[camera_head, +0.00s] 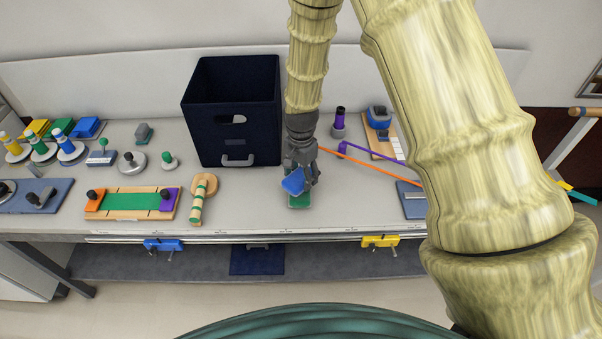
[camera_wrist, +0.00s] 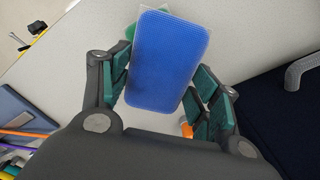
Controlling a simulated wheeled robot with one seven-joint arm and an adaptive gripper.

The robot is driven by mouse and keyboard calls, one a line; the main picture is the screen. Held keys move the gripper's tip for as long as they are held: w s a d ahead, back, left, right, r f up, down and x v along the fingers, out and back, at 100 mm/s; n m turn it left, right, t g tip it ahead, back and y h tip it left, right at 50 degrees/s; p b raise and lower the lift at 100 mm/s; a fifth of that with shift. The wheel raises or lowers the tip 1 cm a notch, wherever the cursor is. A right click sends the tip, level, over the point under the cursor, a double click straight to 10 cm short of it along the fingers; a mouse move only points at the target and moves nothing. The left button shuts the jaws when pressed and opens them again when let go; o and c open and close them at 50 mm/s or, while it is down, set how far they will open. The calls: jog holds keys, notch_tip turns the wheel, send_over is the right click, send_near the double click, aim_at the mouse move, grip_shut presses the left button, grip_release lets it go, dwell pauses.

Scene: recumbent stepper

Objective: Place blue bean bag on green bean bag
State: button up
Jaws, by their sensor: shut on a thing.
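The blue bean bag (camera_head: 293,181) is between the fingers of my gripper (camera_head: 303,178), which is shut on it. In the wrist view the blue bean bag (camera_wrist: 168,58) fills the space between the two green-padded fingers of my gripper (camera_wrist: 160,92). The green bean bag (camera_head: 299,201) lies on the table directly below the blue one, near the front edge. A small green corner of it (camera_wrist: 130,31) shows behind the blue bag in the wrist view. Most of the green bag is hidden, and I cannot tell whether the two bags touch.
A dark blue bin (camera_head: 232,120) stands left of my gripper. A wooden dowel piece with green bands (camera_head: 198,203) lies in front of it. Orange and purple rods (camera_head: 372,165) and a blue device (camera_head: 378,117) are to the right. The table's front edge is close to the bags.

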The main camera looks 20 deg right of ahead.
aim_at(301, 175)
jog(key=shift+f, duration=0.5)
jog(key=o, duration=1.2)
jog(key=shift+c, duration=0.2)
jog(key=shift+r, duration=0.65)
notch_tip(301, 175, up, 12)
jog(key=b, duration=0.3)
jog(key=shift+b, duration=0.35)
jog(key=shift+f, duration=0.1)
